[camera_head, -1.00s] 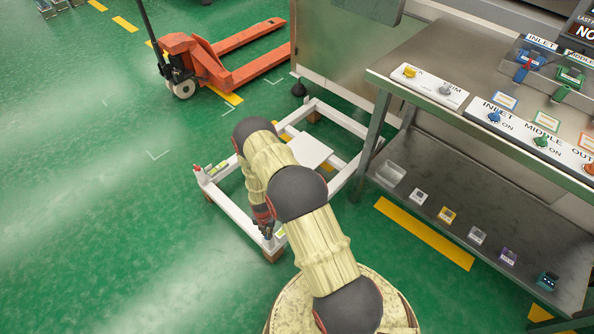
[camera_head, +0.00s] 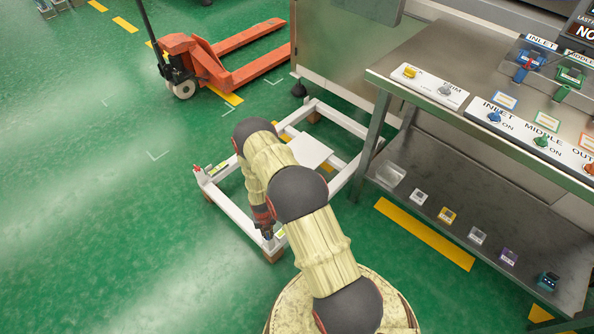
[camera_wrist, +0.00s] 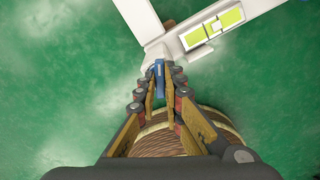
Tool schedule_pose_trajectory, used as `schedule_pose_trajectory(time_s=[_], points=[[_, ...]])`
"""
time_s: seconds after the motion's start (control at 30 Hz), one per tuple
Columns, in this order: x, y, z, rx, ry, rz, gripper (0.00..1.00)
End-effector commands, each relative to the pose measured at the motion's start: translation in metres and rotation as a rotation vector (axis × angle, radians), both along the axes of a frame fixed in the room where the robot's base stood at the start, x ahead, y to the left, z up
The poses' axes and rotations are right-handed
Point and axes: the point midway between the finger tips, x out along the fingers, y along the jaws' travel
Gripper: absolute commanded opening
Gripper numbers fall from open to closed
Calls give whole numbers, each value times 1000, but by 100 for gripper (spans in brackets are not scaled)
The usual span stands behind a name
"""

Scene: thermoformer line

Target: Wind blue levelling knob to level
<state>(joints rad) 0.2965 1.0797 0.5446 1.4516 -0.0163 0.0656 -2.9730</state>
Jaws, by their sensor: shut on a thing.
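The blue levelling knob (camera_wrist: 159,72) shows in the wrist view at the near corner of a white frame (camera_wrist: 142,20). My gripper (camera_wrist: 161,82) is shut on the knob, with one finger on each side of it. A spirit level (camera_wrist: 212,28) with yellow-green vials lies on the frame beside the corner; I cannot read its bubble clearly. In the head view, my gripper (camera_head: 266,236) points down at the front corner of the white frame (camera_head: 232,222), and the knob is mostly hidden there.
A red-tipped post (camera_head: 197,170) stands at the frame's left corner. An orange pallet jack (camera_head: 215,65) is behind. A steel bench (camera_head: 440,95) with knobs and a lower shelf stands to the right. Green floor to the left is clear.

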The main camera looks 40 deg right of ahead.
Motion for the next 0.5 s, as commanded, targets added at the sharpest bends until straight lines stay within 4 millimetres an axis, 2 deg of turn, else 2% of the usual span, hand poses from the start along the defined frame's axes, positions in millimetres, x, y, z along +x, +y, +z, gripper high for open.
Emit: schedule_pose_trajectory(time_s=[0.07, 0.5], points=[[0, 0, 2, -1, 0, 59, 0], [3, -1, 3, -2, -2, 109, 0]])
